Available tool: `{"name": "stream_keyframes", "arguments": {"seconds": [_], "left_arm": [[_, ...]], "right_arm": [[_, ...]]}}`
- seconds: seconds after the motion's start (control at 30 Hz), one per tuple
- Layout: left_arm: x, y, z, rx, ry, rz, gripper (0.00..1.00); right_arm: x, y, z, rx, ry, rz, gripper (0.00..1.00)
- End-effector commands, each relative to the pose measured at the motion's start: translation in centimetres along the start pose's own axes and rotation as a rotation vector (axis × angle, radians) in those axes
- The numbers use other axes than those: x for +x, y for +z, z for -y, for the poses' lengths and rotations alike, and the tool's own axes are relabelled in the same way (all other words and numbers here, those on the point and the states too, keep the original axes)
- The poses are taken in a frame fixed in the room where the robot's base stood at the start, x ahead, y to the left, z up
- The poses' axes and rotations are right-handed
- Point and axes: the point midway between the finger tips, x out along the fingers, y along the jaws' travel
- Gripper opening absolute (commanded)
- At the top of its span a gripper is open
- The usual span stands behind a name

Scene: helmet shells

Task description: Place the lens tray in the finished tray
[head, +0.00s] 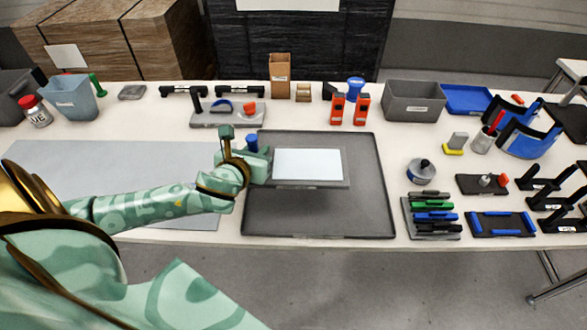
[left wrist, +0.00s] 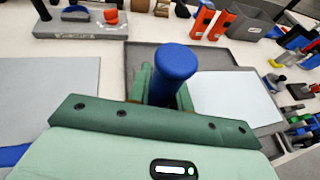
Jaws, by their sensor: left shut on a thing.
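The lens tray (head: 308,184) is a flat grey tray with a pale bluish-white panel on top. It lies over the left and middle part of the large dark grey finished tray (head: 340,222); I cannot tell whether it rests on it or hangs just above. My left gripper (head: 256,164) is at the lens tray's left edge, shut on its upright blue handle (left wrist: 176,62), whose round top stands above the fingers. The pale panel (left wrist: 225,98) shows right of the gripper in the left wrist view. My right gripper is in neither view.
A grey mat (head: 80,160) lies left of the finished tray. Behind stand a grey fixture (head: 228,119), orange-red blocks (head: 337,108) and a grey bin (head: 413,99). A rack of coloured clamps (head: 433,218) stands close on the right. The finished tray's front and right areas are clear.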

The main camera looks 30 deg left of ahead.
Motion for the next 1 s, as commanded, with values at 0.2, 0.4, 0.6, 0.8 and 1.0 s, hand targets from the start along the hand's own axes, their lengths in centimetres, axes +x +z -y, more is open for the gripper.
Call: {"name": "stream_keyframes", "arguments": {"seconds": [0.2, 0.4, 0.6, 0.8, 1.0], "left_arm": [[6.1, -2.5, 2.6, -0.001, 0.0, -0.005, 0.0], [8.3, -3.6, 3.5, 0.001, 0.0, -0.002, 0.0], [9.9, -5.0, 4.0, 0.0, -0.001, -0.005, 0.0], [10.7, -7.3, 4.0, 0.002, -0.002, -0.004, 0.0], [10.6, -7.0, 4.0, 0.002, -0.002, -0.002, 0.0]], "right_arm": [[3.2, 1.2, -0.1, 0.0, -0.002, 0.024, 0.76], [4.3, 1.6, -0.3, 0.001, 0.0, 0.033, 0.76], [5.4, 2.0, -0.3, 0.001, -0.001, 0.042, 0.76], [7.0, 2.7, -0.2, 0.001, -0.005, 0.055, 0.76], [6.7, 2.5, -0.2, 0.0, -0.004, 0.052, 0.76]]}}
